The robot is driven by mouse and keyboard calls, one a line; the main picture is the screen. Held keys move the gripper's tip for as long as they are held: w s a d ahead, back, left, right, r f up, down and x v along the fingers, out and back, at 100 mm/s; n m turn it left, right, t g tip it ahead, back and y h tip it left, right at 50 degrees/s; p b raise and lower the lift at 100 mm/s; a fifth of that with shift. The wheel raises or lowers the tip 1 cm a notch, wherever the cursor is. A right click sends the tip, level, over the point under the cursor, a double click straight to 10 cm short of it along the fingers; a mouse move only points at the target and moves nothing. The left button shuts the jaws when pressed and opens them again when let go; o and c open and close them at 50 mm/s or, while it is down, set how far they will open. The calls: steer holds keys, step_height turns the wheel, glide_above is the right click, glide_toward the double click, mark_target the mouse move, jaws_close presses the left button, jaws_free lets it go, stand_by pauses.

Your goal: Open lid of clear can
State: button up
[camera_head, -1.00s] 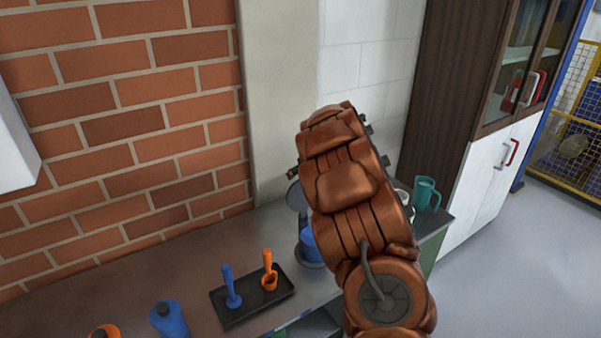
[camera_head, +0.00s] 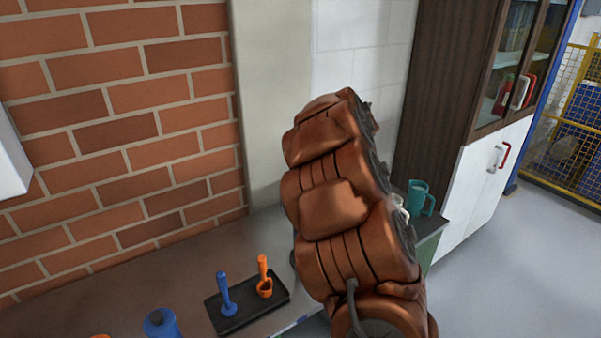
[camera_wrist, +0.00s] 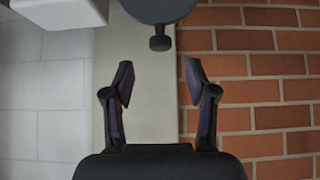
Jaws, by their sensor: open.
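The clear can is hidden behind my arm in the head view. In the wrist view a dark grey round disc with a small knob, which looks like the can's lid (camera_wrist: 158,9), shows at the top edge, partly cut off. It faces the camera against the wall, so it appears raised. My gripper (camera_wrist: 159,82) is open and empty, its two fingers apart. The knob (camera_wrist: 160,43) lies beyond the fingertips, in line with the gap between them, and no contact shows. My gripper itself is hidden in the head view.
A black tray (camera_head: 236,322) with a blue tool (camera_head: 226,296) and an orange tool (camera_head: 264,278) lies on the counter (camera_head: 125,285). A teal mug (camera_head: 420,198) stands at the counter's right end. A brick wall (camera_head: 110,150) is behind.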

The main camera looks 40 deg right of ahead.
steer(key=shift+v, duration=1.4)
